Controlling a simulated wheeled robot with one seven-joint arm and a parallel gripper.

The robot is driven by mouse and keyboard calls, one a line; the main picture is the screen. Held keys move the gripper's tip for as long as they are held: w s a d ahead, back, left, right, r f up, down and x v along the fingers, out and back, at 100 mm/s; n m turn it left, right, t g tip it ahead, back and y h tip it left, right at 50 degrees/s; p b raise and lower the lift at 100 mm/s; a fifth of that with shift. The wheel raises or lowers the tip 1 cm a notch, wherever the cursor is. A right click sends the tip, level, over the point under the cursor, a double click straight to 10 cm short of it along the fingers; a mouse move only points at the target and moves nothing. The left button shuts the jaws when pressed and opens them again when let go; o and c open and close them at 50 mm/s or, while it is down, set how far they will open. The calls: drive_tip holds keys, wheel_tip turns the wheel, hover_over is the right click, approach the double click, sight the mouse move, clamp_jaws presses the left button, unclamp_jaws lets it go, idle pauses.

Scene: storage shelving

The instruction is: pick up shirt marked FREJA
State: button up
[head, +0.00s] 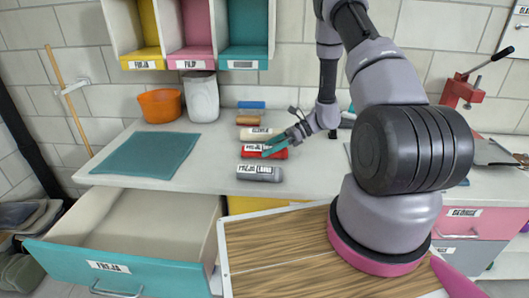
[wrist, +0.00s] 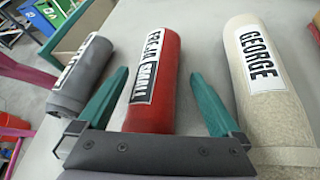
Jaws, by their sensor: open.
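A red rolled shirt (head: 280,154) lies on the worktop. In the wrist view its label reads FREJA SMALL on the red roll (wrist: 165,95). My gripper (wrist: 160,78) is open, with one teal finger on each side of the red roll; I cannot tell whether they touch it. In the head view my gripper (head: 270,150) is over the red roll and hides part of it. A grey roll (head: 260,173) with a label I cannot read surely lies nearer the front edge; it is at left in the wrist view (wrist: 85,80).
A cream roll (head: 259,134) labelled GEORGE lies close behind the red one. Brown and blue rolls (head: 251,105) lie farther back. A teal drawer (head: 110,265) labelled FREJA stands open at left. A teal mat (head: 145,155) lies flat on the worktop.

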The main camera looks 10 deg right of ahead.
drive_tip(key=shift+a, duration=0.1)
drive_tip(key=c, duration=1.5)
drive_tip(key=shift+r, duration=0.1)
